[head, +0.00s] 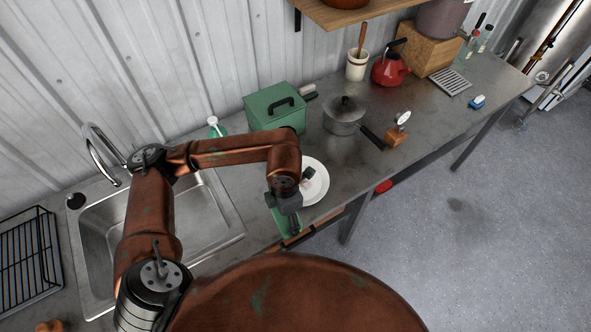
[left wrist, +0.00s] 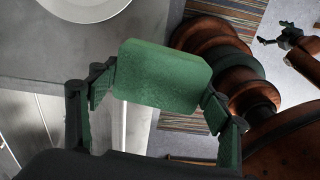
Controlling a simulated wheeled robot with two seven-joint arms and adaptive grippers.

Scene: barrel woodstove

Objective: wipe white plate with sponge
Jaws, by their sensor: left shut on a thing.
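The white plate (head: 316,184) lies on the metal counter near its front edge, partly behind my left arm in the head view. Part of it also shows at the top of the left wrist view (left wrist: 92,6). My left gripper (head: 287,214) is beside the plate, over the counter's front edge. It is shut on the green sponge (left wrist: 158,75), with a finger at each side. The sponge looks apart from the plate. My right gripper (left wrist: 278,40) is small at the upper right of the left wrist view. Whether it is open or shut is unclear.
A sink (head: 210,212) is left of the plate. Behind stand a green box (head: 273,109), a grey pot (head: 344,117) and a soap bottle (head: 213,125). A small wooden stand (head: 396,136) and a red kettle (head: 390,70) are farther right. Bare counter lies right of the plate.

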